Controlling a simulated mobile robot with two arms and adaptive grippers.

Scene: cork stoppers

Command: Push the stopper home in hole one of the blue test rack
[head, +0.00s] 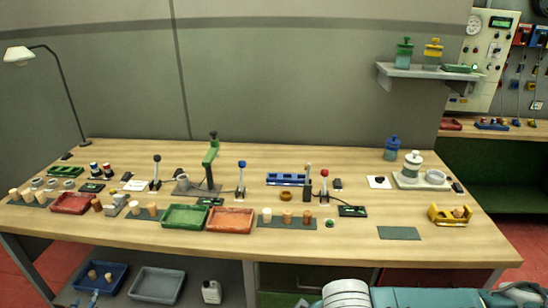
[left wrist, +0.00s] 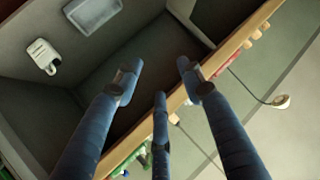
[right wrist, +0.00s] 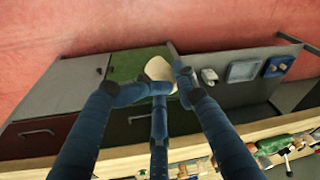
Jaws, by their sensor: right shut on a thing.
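The blue test rack (head: 287,179) stands on the bench near the middle in the head view. Its holes are too small to tell apart. A small brown ring-like piece (head: 286,196) lies in front of it. A pale stopper (head: 267,214) and two brown ones (head: 287,217) stand on a dark mat nearer the front. My right gripper (right wrist: 150,82) is shut on a cream stopper (right wrist: 159,68), seen at its fingertips in the right wrist view. My left gripper (left wrist: 158,72) is open and empty in the left wrist view. Neither gripper shows in the head view.
A red-knobbed lever (head: 324,186) stands right of the rack, and a blue-knobbed lever (head: 241,178) left of it. Green (head: 186,216) and orange (head: 230,220) trays lie front left. A yellow holder (head: 450,214) is at the right. The bench is clear around a flat green mat (head: 399,233).

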